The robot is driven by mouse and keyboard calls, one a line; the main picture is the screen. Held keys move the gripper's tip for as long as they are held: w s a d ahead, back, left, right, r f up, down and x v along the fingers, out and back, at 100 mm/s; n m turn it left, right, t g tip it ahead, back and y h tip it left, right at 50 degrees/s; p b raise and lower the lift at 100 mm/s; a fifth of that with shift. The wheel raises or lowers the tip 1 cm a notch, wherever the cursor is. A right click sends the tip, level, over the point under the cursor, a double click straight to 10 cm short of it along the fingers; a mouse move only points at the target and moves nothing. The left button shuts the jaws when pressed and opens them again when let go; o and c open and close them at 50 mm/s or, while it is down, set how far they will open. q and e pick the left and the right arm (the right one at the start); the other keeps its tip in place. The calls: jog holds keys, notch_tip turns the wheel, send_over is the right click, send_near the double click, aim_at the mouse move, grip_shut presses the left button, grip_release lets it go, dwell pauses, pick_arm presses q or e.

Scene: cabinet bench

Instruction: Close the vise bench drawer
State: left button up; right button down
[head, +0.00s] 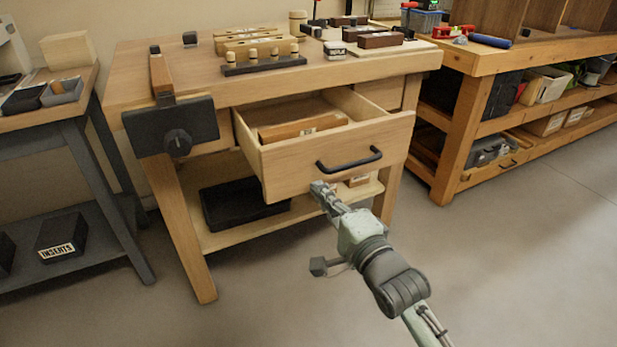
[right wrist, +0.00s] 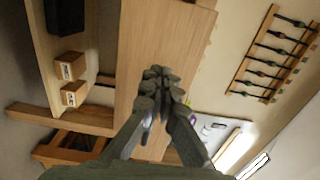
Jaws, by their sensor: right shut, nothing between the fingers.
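The wooden drawer (head: 290,172) of the vise bench (head: 135,75) is pulled out, with a wooden block (head: 300,129) lying inside. Its black bar handle (head: 350,162) is on the front panel. My right gripper (head: 318,186) is shut and empty at the lower part of the drawer front, below and left of the handle. In the right wrist view the shut fingers (right wrist: 162,78) point at a plain wooden panel (right wrist: 155,35), which looks like the drawer front. I cannot tell whether they touch it. My left gripper is not in view.
The black vise (head: 170,125) sticks out left of the drawer. A black tray (head: 240,203) and small boxes sit on the lower shelf. Tools and blocks crowd the bench top. A grey table (head: 80,125) stands left, another workbench (head: 470,65) right. The floor in front is clear.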

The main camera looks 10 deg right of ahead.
aim_at(302, 169)
jog(key=x, duration=0.5)
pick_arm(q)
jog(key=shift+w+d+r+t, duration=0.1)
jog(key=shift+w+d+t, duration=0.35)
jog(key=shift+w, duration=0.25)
pick_arm(e)
jog(key=shift+w, duration=0.2)
jog(key=shift+a, duration=0.1)
